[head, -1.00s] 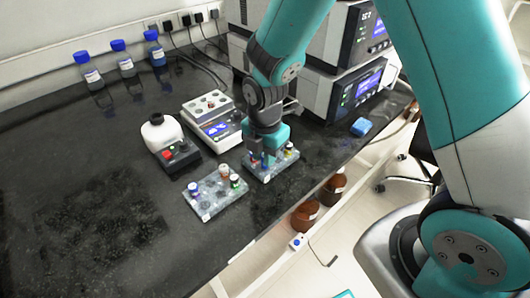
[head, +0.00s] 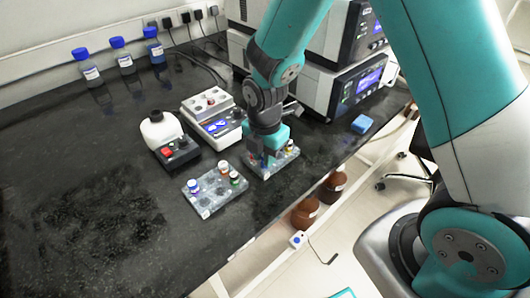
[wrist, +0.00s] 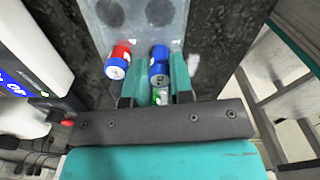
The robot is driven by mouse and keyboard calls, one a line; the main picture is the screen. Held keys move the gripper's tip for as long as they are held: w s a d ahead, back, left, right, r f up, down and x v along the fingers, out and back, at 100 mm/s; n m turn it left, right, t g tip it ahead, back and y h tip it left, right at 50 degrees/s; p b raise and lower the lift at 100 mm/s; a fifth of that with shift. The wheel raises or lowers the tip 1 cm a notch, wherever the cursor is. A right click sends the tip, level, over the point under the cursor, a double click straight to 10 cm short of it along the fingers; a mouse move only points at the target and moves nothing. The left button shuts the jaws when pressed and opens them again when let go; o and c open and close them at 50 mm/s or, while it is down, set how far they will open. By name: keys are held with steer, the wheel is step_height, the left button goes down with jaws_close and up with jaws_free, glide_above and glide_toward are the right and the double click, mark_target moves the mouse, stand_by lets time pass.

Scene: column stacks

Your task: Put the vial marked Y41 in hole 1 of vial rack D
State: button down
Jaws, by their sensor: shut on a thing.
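My gripper (wrist: 160,82) is shut on a blue-capped vial (wrist: 159,66), with a teal finger on each side of it. Any marking on this vial is too small to read. A grey rack (wrist: 138,38) lies under it, with empty round holes towards the top of the wrist view. I cannot tell whether the held vial is still in a hole. In the head view my gripper (head: 266,157) is down at the right-hand rack (head: 274,171). A second rack (head: 206,207) to its left holds several vials. The rack letters are not legible.
The bench at left is clear.

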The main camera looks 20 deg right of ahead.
steer(key=shift+f, duration=0.25)
steer(key=c, duration=0.6)
jaws_free()
steer(key=shift+w+r, duration=0.1)
steer(key=shift+r+p, duration=0.55)
steer(key=shift+r, duration=0.1)
steer(key=shift+r+p, duration=2)
steer(key=shift+r, duration=0.25)
